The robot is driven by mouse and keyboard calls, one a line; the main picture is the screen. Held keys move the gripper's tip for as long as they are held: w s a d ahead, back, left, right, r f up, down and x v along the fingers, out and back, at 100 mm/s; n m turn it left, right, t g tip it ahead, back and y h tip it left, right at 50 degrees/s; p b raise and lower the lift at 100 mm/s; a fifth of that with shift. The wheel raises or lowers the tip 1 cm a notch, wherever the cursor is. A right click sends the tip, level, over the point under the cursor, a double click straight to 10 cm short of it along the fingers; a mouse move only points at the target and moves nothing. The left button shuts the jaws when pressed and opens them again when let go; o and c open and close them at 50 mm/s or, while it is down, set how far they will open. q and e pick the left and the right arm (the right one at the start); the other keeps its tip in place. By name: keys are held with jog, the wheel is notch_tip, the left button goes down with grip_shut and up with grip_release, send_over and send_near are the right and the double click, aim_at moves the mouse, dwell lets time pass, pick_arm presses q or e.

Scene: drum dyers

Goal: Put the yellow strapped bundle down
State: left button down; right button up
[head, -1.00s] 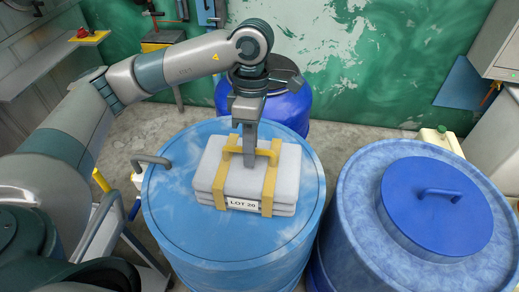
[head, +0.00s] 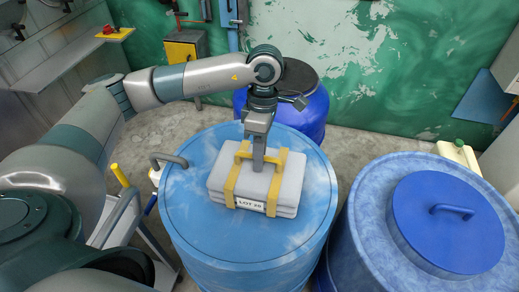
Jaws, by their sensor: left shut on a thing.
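The yellow strapped bundle (head: 284,191) is a stack of pale grey slabs with two yellow straps, a yellow handle across the top and a "LOT 20" label on the front. It appears over the lid of the light blue drum (head: 200,210), near the middle. I cannot tell whether its underside touches the lid. My left gripper (head: 259,165) points down from above and is shut on the bundle's yellow handle. My right gripper is not in view.
A second blue drum (head: 370,245) with a dark blue handled lid (head: 449,222) stands close on the right. A darker blue drum (head: 310,111) stands behind. A grey bent handle (head: 167,159) is at the left drum's edge. Bare lid surrounds the bundle.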

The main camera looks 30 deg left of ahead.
pick_arm(q)
jog(key=shift+f+p, duration=0.35)
jog(key=shift+f, duration=0.75)
jog(key=c, duration=1.8)
grip_release()
jog(key=shift+o, duration=0.2)
